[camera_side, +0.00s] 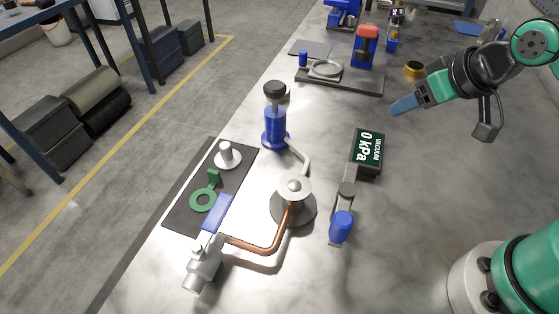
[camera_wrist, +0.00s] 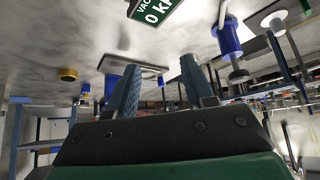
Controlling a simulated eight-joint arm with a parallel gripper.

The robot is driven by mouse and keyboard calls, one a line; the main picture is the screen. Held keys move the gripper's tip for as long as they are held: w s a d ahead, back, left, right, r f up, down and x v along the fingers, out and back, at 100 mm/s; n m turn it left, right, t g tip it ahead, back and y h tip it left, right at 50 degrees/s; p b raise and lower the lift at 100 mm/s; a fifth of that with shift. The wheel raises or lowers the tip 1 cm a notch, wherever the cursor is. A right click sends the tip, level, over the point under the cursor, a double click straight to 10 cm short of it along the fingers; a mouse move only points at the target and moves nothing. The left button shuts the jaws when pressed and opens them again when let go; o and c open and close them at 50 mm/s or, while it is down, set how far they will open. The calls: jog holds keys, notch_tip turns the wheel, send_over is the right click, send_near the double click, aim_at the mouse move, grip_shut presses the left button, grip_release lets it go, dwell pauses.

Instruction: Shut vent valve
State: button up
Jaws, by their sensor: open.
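A silver valve body (camera_side: 203,264) with a flat blue lever (camera_side: 217,212) sits at the lower left in the side view. It looks like the vent valve, but no label shows. The lever slants up and right, roughly in line with the body. A copper pipe (camera_side: 268,248) links it to the round metal chamber (camera_side: 294,187). My gripper (camera_side: 403,105) is raised at the upper right, well away from the valve. In the wrist view my gripper's blue fingers (camera_wrist: 160,66) are apart with nothing between them.
The vacuum gauge (camera_side: 367,151) reads 0 kPa. A blue post with a black knob (camera_side: 275,128) and a blue-ended black fitting (camera_side: 342,226) stand near the chamber. A dark mat (camera_side: 178,219) holds a green ring part (camera_side: 204,198). The right of the bench is mostly clear.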

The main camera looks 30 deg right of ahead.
jog(key=shift+o, duration=0.2)
jog(key=shift+o, duration=0.8)
jog(key=shift+a, duration=0.1)
jog(key=n+g, duration=0.7)
jog(key=n, duration=1.9)
send_over(218, 211)
jog(key=shift+w+d+f, duration=0.15)
jog(key=shift+d+f, duration=0.1)
jog(key=shift+f, duration=0.1)
jog(key=shift+a+f+n, duration=0.2)
jog(key=shift+a+n, duration=0.05)
jog(key=shift+n, duration=0.25)
jog(key=shift+f, duration=2.7)
